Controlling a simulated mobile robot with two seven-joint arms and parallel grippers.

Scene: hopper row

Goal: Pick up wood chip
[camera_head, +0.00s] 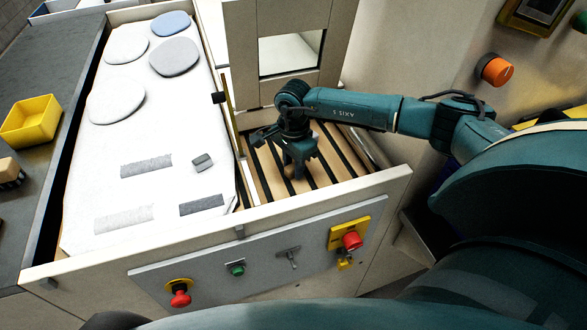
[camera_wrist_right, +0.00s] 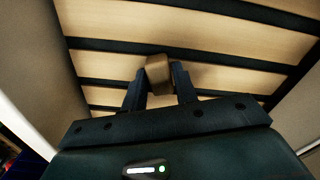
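The wood chip (camera_wrist_right: 158,72) is a small brown block in the right wrist view, between my right fingertips. My right gripper (camera_wrist_right: 159,85) has a finger against each side of it, with no clear gap, and looks shut on it. In the head view my right gripper (camera_head: 293,165) points down into the slatted hopper bay (camera_head: 333,152), low over the slats. The fingers mostly hide the chip there. I cannot tell whether the chip still touches the slats. My left gripper is not in view.
A white bed (camera_head: 150,200) with grey discs and flat pieces lies left of the bay, past a divider. A front wall with a control panel (camera_head: 260,245) borders the bay. A yellow bin (camera_head: 30,122) stands far left. An orange knob (camera_head: 496,70) sticks out at right.

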